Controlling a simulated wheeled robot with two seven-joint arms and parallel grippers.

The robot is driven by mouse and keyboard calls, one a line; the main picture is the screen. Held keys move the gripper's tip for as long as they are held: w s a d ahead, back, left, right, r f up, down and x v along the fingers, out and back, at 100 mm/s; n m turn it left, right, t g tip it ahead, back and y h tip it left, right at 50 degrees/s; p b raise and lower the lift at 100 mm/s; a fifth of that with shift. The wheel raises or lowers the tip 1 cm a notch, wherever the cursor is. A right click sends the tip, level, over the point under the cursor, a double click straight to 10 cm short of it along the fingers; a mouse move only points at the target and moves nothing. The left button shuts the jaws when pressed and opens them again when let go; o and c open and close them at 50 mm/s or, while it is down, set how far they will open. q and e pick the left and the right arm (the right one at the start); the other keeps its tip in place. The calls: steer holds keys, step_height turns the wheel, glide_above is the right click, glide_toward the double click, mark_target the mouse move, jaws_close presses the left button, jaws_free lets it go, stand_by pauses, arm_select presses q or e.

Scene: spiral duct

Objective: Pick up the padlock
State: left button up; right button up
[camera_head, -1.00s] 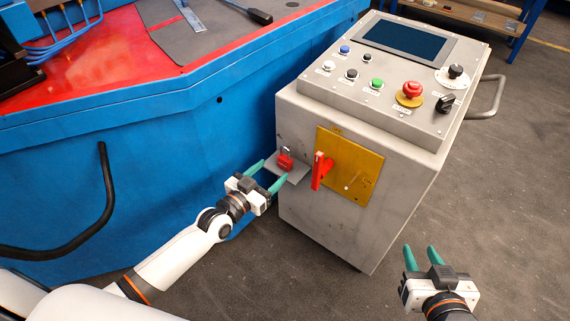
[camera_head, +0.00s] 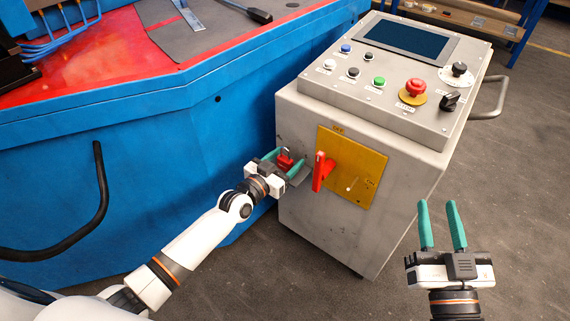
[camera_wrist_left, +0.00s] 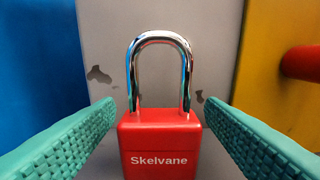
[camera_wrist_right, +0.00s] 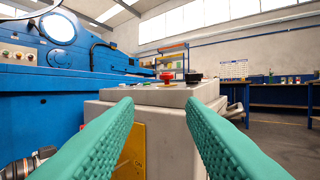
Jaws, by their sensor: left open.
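The red padlock (camera_head: 285,158) with a silver shackle stands upright on a small grey shelf (camera_head: 300,176) on the side of the grey control cabinet. In the left wrist view the padlock (camera_wrist_left: 159,140) is centred between the two green fingers, with its shackle up and "Skelvane" on its face. My left gripper (camera_head: 283,160) is open, with a finger on each side of the padlock and a gap visible beside its body. My right gripper (camera_head: 442,206) is open and empty, to the right of the cabinet; its fingers also show in the right wrist view (camera_wrist_right: 158,125).
A red switch handle (camera_head: 321,171) on a yellow plate (camera_head: 360,170) sits just right of the shelf. The cabinet (camera_head: 310,220) carries buttons and a screen on top. A blue machine (camera_head: 130,160) stands at left. The floor at right is clear.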

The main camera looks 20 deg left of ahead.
arm_select(q)
steer(key=shift+c, duration=0.5)
steer(key=c, duration=1.1)
steer(key=shift+r, duration=0.2)
